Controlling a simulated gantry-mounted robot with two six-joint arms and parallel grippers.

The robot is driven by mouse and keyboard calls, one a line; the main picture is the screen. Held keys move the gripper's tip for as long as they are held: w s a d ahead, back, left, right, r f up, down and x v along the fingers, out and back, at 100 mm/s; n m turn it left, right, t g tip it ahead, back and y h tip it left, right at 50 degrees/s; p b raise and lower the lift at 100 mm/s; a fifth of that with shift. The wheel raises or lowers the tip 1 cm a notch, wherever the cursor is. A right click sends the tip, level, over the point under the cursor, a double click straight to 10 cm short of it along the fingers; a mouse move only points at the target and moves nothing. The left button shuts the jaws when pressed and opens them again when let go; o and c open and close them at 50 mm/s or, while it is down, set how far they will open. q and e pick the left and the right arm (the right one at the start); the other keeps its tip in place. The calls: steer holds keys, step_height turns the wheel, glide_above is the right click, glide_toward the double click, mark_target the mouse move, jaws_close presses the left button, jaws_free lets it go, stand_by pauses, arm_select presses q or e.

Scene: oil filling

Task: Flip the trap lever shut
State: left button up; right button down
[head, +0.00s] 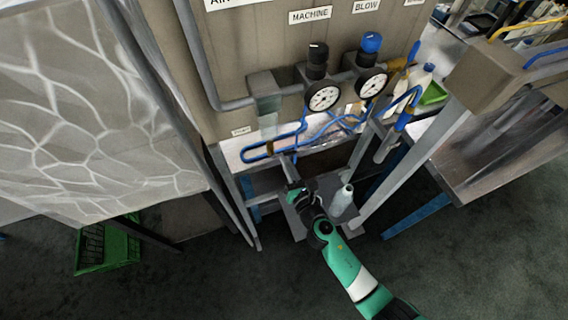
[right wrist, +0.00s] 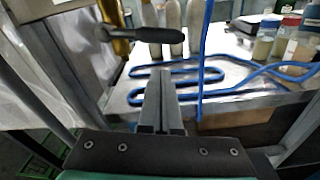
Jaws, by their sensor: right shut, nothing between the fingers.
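The trap lever (right wrist: 158,35) is a black-sleeved handle in the right wrist view. It lies nearly horizontal and joins a brass valve body (right wrist: 114,24) at its left. In the head view a clear trap bowl (head: 267,112) hangs under the pipe, with a small brass piece (head: 269,147) below it; the lever itself is not clear there. My right gripper (head: 288,162) reaches up from below, just below that brass piece. In the right wrist view its fingers (right wrist: 161,98) are shut and empty, tips below the black handle in the picture. Contact is not visible. My left gripper is out of view.
Two gauges (head: 323,97) with black and blue knobs sit on the panel above. A looped blue hose (right wrist: 205,72) lies on the metal shelf behind the lever. A pale bottle (head: 342,200) stands low beside my right arm. Steel frame legs flank the space.

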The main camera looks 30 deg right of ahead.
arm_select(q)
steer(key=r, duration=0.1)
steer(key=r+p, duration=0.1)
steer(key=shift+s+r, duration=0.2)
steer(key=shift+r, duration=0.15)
arm_select(e)
steer(key=s+a+r, duration=0.1)
steer(key=s, duration=0.8)
steer(key=shift+a, duration=0.15)
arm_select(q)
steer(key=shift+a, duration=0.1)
arm_select(e)
steer(key=shift+r, duration=0.1)
